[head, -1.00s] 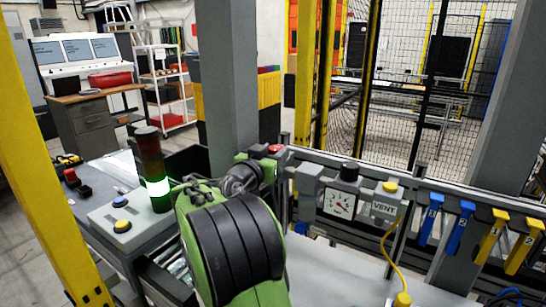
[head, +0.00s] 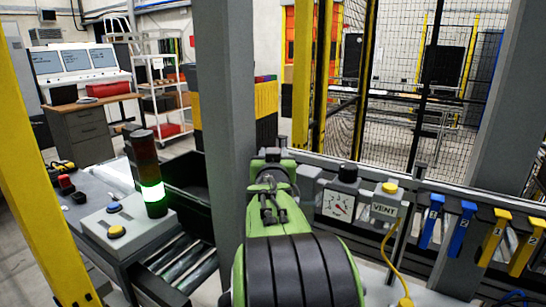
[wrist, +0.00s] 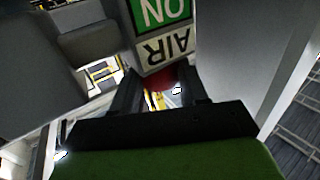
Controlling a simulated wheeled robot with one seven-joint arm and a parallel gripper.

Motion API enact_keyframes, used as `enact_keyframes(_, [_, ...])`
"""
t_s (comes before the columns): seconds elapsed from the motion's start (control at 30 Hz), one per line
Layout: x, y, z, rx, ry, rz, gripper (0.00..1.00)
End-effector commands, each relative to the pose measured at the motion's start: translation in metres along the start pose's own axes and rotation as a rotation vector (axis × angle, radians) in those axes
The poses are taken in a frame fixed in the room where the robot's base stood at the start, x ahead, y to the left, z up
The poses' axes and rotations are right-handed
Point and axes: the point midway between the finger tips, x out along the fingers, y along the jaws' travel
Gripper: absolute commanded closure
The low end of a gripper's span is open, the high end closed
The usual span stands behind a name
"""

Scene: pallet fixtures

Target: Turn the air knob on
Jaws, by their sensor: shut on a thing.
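The air knob (wrist: 157,102) shows in the wrist view as a red piece between the two dark fingers. My gripper (wrist: 157,86) is shut on it. Just beyond the fingers is a plate with a white AIR label (wrist: 165,50) and a green ON field (wrist: 163,11), both upside down in this view. The fingers hide much of the knob, so I cannot tell how far it is turned. In the head view my green and black arm reaches forward to the rail and hides the knob.
Right of my arm, the rail carries a gauge (head: 338,204) with a black knob (head: 348,172), and a VENT block (head: 385,208) with a yellow button. Blue and yellow tagged handles (head: 462,226) hang farther right. A grey post (head: 227,120) stands close on the left.

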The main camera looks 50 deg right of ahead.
Motion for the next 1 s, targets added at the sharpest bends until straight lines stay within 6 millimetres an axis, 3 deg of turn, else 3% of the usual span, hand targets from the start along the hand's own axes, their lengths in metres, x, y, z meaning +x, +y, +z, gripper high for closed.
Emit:
enact_keyframes(0.23, [0.000, 0.000, 0.000, 0.000, 0.000, -0.001, 0.87])
enact_keyframes(0.27, [0.000, 0.000, 0.000, 0.000, 0.000, -0.001, 0.54])
enact_keyframes(0.4, [0.000, -0.001, 0.000, 0.000, 0.000, -0.001, 0.32])
enact_keyframes(0.77, [-0.008, -0.001, 0.000, 0.001, 0.000, -0.001, 0.31])
enact_keyframes(1.0, [-0.069, -0.002, 0.000, 0.003, 0.002, -0.006, 0.31])
